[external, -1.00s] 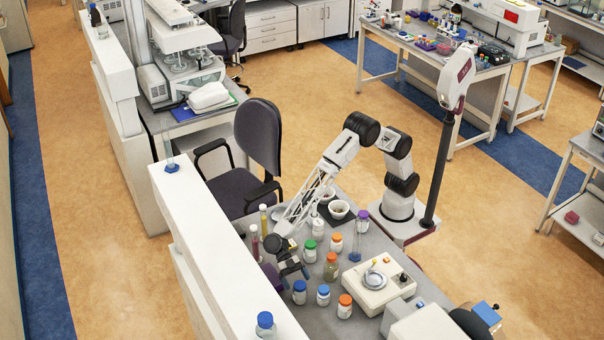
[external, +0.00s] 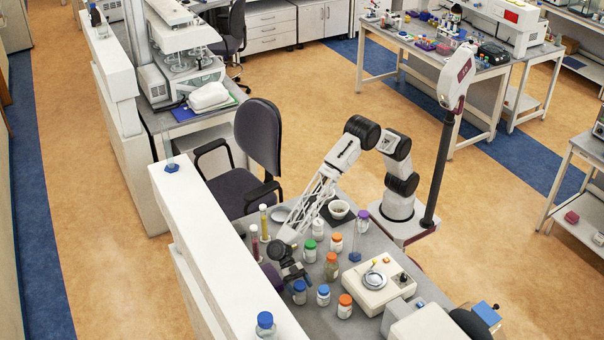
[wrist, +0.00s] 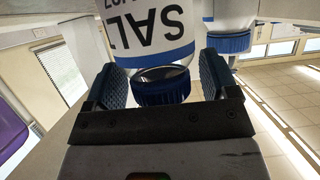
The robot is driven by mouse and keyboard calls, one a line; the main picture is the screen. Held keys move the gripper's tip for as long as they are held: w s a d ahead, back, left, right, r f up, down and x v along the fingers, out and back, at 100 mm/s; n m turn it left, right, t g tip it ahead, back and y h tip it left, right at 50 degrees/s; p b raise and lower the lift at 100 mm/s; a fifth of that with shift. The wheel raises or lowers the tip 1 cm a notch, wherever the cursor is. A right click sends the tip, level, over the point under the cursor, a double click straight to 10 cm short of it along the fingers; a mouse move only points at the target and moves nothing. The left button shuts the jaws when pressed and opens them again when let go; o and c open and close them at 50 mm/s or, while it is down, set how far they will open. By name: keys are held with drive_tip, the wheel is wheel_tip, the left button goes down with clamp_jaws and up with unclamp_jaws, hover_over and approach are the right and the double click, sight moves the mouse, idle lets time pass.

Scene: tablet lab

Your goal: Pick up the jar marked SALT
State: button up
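The jar marked SALT (wrist: 150,35) is white with a blue band and a blue ribbed cap (wrist: 160,88); it looks upside down in the wrist view. My gripper (wrist: 165,78) is open, with one dark ribbed finger on each side of the cap and a visible gap at both sides. In the external view my gripper (external: 294,272) is low over the bench, close to a blue-capped white jar (external: 299,297), which appears to be this one. Its label cannot be read there.
A second blue-capped jar (external: 323,297) stands just right of it and shows in the wrist view (wrist: 232,35). Orange-capped (external: 345,308) and green-capped (external: 310,253) jars, tubes (external: 263,220) and a white hotplate (external: 378,290) are nearby. A white ledge (external: 215,235) bounds the left.

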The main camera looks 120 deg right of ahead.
drive_tip(key=c, duration=0.8)
drive_tip(key=shift+r, duration=0.1)
drive_tip(key=shift+r, duration=4.95)
